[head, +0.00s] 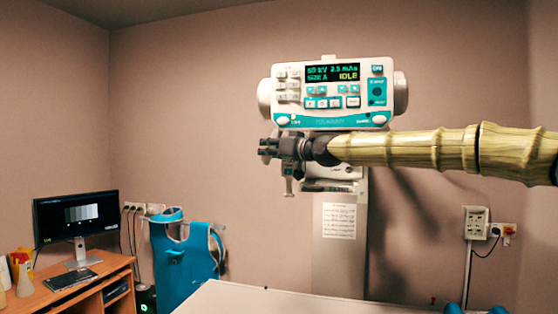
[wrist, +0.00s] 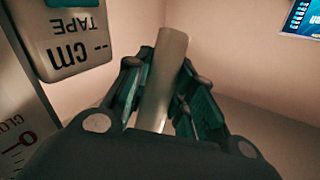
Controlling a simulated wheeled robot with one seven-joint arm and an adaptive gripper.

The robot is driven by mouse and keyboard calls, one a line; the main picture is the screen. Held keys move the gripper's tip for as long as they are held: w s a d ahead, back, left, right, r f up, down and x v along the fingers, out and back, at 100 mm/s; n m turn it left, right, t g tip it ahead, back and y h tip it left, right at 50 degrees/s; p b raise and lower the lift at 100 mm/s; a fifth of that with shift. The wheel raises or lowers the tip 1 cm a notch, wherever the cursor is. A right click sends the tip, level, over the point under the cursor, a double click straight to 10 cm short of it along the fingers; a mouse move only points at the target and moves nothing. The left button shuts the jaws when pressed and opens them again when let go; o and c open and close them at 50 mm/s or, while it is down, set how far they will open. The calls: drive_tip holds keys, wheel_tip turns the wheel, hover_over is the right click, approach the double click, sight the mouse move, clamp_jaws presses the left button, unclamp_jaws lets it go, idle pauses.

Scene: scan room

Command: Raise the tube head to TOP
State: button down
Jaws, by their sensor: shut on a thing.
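The tube head (head: 333,92) is a white box with a teal control panel, high on the wall-side column (head: 338,265). Its display reads 60 kV, 2.5 mAs and IDLE. My gripper (head: 268,149) is just below the left underside of the tube head, reaching in from the right. In the wrist view my gripper (wrist: 160,80) is shut on a pale round bar (wrist: 168,65), which stands between its fingers. What the bar joins to is hidden. A housing marked "cm TAPE" (wrist: 75,40) shows upside down beside it. No tape reading is legible.
A pale table top (head: 250,300) lies below in front. A desk (head: 95,290) with a monitor (head: 75,217) stands at left, next to a blue apron (head: 185,250). A printed sheet (head: 339,221) hangs on the column. Wall sockets (head: 476,222) are at right.

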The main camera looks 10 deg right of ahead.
sight(300, 117)
wheel_tip(300, 117, up, 9)
drive_tip(key=p, duration=0.3)
drive_tip(key=c, duration=1.5)
unclamp_jaws()
drive_tip(key=shift+d, duration=0.1)
drive_tip(key=shift+s, duration=0.1)
drive_tip(key=v, duration=1.1)
drive_tip(key=shift+s+d, duration=0.25)
drive_tip(key=shift+s, duration=0.05)
